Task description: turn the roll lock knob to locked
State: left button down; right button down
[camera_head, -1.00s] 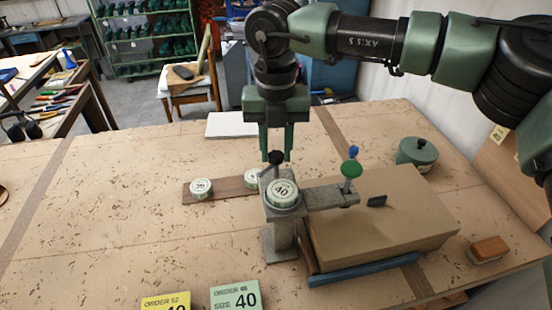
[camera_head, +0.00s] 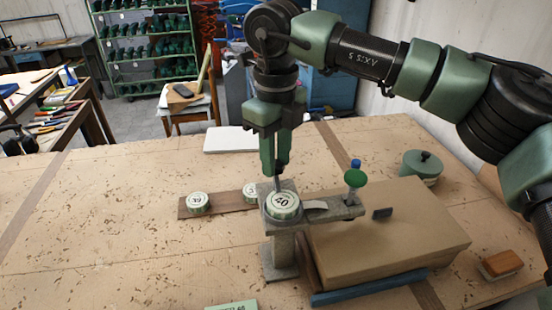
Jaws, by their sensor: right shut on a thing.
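A grey metal fixture (camera_head: 283,250) stands on the bench with a round disc marked 40 (camera_head: 283,205) on top. The roll lock knob is the small black knob behind the disc; its head is hidden by my fingers, and only its thin stem (camera_head: 278,184) shows below them. My right gripper (camera_head: 275,172) points straight down and is shut on the knob. It is seen nearly edge-on, its fingers close together. A green knob with a blue top (camera_head: 354,178) stands on the fixture's side arm. My left gripper is not in view.
A large brown block (camera_head: 390,235) lies right of the fixture, with a blue strip (camera_head: 370,287) along its front. A green lidded pot (camera_head: 422,167) and a brush (camera_head: 500,264) are at the right. A wooden strip with discs (camera_head: 225,204) lies left; the bench's left is clear.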

jog(key=shift+n, duration=0.6)
jog(key=shift+r, duration=0.1)
jog(key=c, duration=1.1)
grip_release()
jog(key=shift+r, duration=0.4)
notch_tip(320, 180, up, 6)
jog(key=shift+r+b, duration=0.15)
jog(key=shift+b, duration=0.6)
jog(key=shift+r, duration=0.3)
